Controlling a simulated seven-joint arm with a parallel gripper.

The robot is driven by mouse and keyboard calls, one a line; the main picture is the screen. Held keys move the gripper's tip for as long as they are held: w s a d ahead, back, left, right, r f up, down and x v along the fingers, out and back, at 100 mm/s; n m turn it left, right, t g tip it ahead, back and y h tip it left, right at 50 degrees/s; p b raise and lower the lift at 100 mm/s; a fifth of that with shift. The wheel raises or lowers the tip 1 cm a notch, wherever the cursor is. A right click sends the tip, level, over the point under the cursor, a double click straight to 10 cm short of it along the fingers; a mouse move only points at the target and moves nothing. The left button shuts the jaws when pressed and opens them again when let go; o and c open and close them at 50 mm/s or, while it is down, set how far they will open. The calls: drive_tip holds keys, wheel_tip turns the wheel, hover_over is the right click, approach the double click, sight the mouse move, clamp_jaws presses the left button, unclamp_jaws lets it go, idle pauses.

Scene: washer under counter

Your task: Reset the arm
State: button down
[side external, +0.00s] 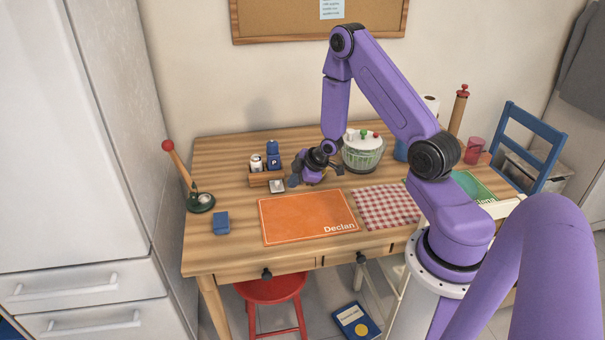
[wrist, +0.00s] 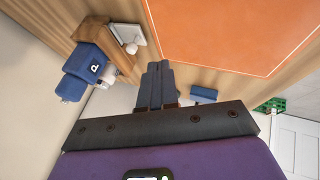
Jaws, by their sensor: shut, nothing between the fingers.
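My arm is purple with dark joints. In the side view my gripper (side external: 294,181) hangs low over the back half of the wooden table, just above and behind the orange placemat marked "Declan" (side external: 308,217). In the wrist view the two fingers of my gripper (wrist: 157,68) lie together, shut with nothing between them. The orange placemat also shows in the wrist view (wrist: 235,30). Whether the fingertips touch the table cannot be told.
A wooden caddy (side external: 266,179) with shakers stands close left of my gripper, a small white dish (side external: 277,186) before it. A salad spinner (side external: 362,152) stands close right. A blue block (side external: 221,223) and green-based stand (side external: 201,203) are left. A checkered mat (side external: 386,206) lies right.

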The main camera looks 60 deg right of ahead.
drive_tip(key=s+a+r+n+g, duration=0.1)
drive_tip(key=s+a+r+g, duration=0.1)
drive_tip(key=s+a+r, duration=0.45)
drive_tip(key=s+a+r+n+g, duration=0.15)
drive_tip(key=s+a+r, duration=0.25)
drive_tip(key=a+r, duration=0.55)
drive_tip(key=s+a+r+g, duration=0.1)
drive_tip(key=s+a+r, duration=0.1)
drive_tip(key=s, duration=0.8)
drive_tip(key=s+a+r+g, duration=0.2)
drive_tip(key=s+a+r, duration=0.1)
drive_tip(key=s, duration=0.7)
drive_tip(key=shift+a+r, duration=0.3)
drive_tip(key=shift+a, duration=0.6)
